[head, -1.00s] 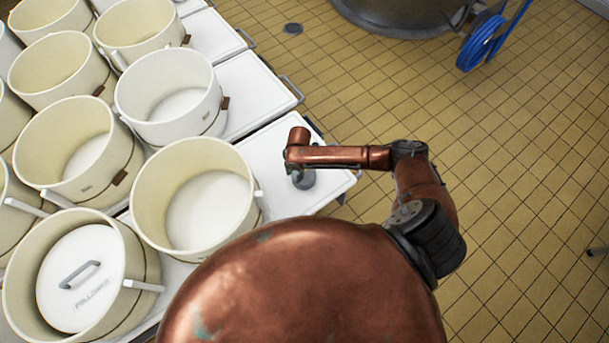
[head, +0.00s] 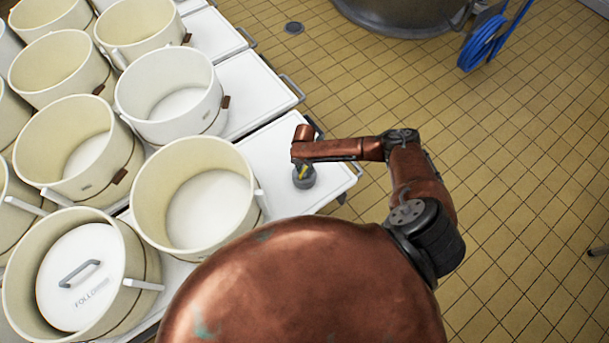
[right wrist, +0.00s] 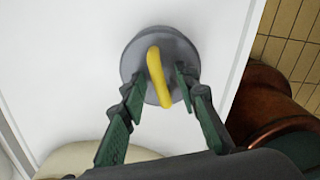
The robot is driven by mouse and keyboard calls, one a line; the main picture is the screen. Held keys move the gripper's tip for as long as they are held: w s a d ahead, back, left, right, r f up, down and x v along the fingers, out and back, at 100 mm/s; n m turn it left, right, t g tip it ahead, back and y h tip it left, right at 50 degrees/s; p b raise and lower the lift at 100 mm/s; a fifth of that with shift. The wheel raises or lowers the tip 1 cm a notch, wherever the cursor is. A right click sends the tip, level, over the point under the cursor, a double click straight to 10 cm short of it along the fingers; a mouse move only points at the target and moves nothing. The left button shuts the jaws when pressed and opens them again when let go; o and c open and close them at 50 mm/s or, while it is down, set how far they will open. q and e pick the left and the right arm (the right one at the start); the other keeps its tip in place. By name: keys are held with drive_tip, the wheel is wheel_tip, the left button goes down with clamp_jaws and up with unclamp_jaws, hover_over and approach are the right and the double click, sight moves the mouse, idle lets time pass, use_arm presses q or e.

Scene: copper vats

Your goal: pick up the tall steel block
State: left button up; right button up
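A grey, round, steel-looking block (head: 304,181) with a yellow bar on top stands on the white counter by its right edge. It is the only block-like thing I see; its height is hard to judge from above. In the right wrist view the same block (right wrist: 126,62) is seen from above, with the yellow bar (right wrist: 158,76) across its top. My right gripper (right wrist: 158,84) is open, one finger on each side of the bar, with gaps between. In the head view my wrist mostly hides the fingers. My left gripper is not in view.
Several cream pots crowd the counter to the left; the nearest pot (head: 143,212) stands close to the block. One pot holds a white lid (head: 80,277) with a handle. The bare white counter (head: 262,160) surrounds the block. Tiled floor (head: 530,200) lies open at the right.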

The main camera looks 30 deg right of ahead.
clamp_jaws()
idle(0.3)
idle(0.6)
drive_tip(key=shift+w+r, duration=0.1)
drive_tip(key=shift+w, duration=0.05)
